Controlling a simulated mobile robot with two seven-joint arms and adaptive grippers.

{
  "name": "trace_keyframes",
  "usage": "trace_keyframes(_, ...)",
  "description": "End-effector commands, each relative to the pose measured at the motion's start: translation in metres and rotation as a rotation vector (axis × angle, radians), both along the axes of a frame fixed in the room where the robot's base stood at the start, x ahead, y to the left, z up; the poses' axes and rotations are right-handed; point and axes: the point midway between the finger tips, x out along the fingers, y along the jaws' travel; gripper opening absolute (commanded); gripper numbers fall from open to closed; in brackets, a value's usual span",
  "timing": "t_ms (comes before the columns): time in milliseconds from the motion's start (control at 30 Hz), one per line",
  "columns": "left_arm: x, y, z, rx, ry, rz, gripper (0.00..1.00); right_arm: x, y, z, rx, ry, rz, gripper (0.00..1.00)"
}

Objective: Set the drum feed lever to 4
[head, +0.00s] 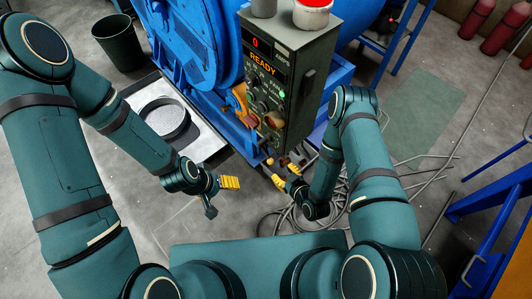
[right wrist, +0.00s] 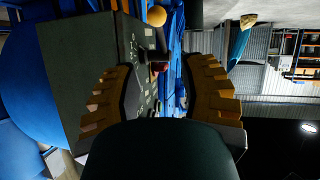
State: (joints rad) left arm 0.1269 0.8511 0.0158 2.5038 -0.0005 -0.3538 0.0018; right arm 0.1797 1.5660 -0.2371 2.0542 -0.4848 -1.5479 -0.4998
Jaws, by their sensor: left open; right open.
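The control box (head: 296,75) stands on the blue blaster machine, with a red "0" and an orange "READY" on its display (head: 262,58). Small knobs and lettering sit below the display. An orange handle (head: 240,97) is at the box's left edge; I cannot tell if it is the drum feed lever, nor its setting. My right gripper (head: 287,174) is open and empty below the box. My left gripper (head: 222,194) is open and empty, left of it.
A white tray (head: 206,145) with a dark ring (head: 164,118) lies on the floor at left. A black bin (head: 119,42) stands at back left. Loose cables (head: 270,216) lie below the box. Blue frames stand at right.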

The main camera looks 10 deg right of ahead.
Motion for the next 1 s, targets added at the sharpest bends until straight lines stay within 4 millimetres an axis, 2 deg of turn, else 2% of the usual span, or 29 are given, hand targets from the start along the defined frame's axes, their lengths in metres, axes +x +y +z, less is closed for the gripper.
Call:
trace_keyframes(133,0.000,0.000,0.001,0.000,0.000,0.001,0.74,-0.001,0.003,-0.002,-0.003,-0.052,0.019,0.42)
trace_keyframes(267,0.000,0.000,-0.003,0.000,-0.001,0.001,0.74,0.010,0.008,-0.007,-0.004,-0.060,0.019,0.42)
trace_keyframes(700,0.005,0.001,-0.024,0.002,-0.010,0.003,0.74,0.080,0.040,-0.040,-0.004,-0.058,0.017,0.42)
trace_keyframes(1000,0.006,0.001,-0.032,0.003,-0.014,0.003,0.74,0.109,0.053,-0.052,-0.004,-0.055,0.017,0.42)
